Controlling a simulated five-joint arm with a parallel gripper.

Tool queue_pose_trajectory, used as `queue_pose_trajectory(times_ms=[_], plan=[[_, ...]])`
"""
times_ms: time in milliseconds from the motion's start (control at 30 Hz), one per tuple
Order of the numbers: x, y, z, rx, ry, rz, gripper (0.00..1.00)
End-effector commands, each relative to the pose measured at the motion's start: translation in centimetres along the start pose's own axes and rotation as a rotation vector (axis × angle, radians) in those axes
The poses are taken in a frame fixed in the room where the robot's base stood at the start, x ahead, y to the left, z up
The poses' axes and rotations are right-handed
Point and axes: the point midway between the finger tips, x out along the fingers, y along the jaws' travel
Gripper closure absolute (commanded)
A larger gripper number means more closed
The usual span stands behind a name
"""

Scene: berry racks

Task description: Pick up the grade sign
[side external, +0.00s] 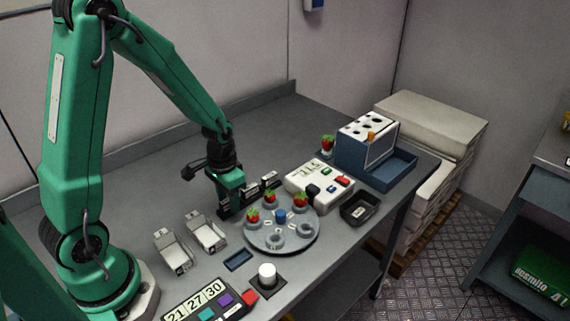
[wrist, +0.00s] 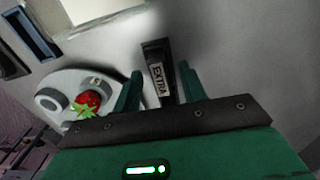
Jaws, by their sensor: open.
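The grade sign (wrist: 157,80) is a small dark block with a pale label reading EXTRA. In the wrist view it stands between the two green fingers of my gripper (wrist: 158,78), with a gap on each side. My gripper is open and not closed on it. In the side view my gripper (side external: 237,203) is low over the table, behind and left of the round turntable. Several small dark pieces with pale faces are close around it there, and I cannot tell which one is the EXTRA sign.
The grey turntable (side external: 261,241) with strawberries is close by. A white button box (side external: 302,176), a black tray (side external: 358,209) and a blue rack (side external: 377,171) stand to the right. Two pale scoop-like holders (side external: 174,249) and a number panel (side external: 197,303) are in front.

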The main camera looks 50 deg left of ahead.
Motion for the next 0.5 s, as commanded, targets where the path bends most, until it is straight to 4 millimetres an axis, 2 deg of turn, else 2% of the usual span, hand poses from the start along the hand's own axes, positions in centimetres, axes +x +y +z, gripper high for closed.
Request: queue_pose_trajectory(times_ms=[267,400,467,500], plan=[[-0.04,0.0,-0.02,0.0,0.001,0.0,0.58],[-0.04,0.0,-0.02,0.0,0.001,0.0,0.86],[-0.04,0.0,-0.02,0.0,0.001,0.0,0.97],[-0.04,0.0,-0.02,0.0,0.001,0.0,1.0]])
